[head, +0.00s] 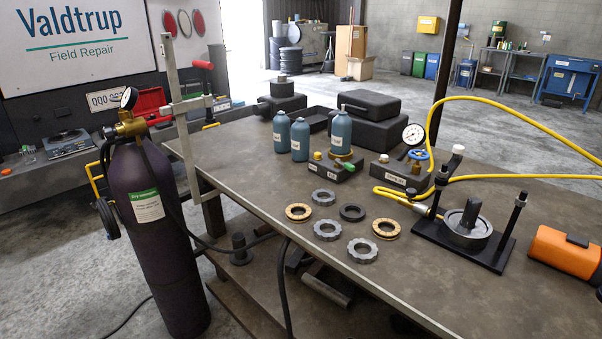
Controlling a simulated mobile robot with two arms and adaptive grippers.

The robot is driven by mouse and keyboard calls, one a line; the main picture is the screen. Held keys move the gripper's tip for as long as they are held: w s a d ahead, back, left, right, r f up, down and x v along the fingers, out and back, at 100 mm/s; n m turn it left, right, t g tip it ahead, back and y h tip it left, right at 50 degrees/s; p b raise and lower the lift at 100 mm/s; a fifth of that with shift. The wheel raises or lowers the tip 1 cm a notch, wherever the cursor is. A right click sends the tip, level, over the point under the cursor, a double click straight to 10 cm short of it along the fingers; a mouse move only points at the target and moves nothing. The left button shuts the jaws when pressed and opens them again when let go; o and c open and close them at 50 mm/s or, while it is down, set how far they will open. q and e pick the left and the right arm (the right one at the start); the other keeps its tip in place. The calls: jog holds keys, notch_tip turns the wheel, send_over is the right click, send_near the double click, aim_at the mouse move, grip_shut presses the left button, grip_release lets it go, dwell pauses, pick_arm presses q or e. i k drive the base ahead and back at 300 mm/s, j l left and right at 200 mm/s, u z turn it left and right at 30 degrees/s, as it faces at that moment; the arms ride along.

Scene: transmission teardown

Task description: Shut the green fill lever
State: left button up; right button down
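A small green lever (349,167) shows at the right end of a dark labelled block (326,171) on the workbench. It is too small to tell whether it stands open or shut. A yellow knob (317,155) sits on the left of the same block. Neither of my grippers is in view.
A second labelled block (398,178) with a gauge (413,134) and blue handwheel (418,154) stands to the right, with a yellow hose (490,177). Several rings lie in front. A purple cylinder (155,240) stands left of the workbench (250,175). The bench's front left is bare.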

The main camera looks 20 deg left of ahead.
aim_at(347, 164)
jog(key=k+j+u, duration=0.15)
jog(key=j, duration=0.5)
jog(key=j+u, duration=0.15)
jog(key=j, duration=0.55)
jog(key=k, duration=0.05)
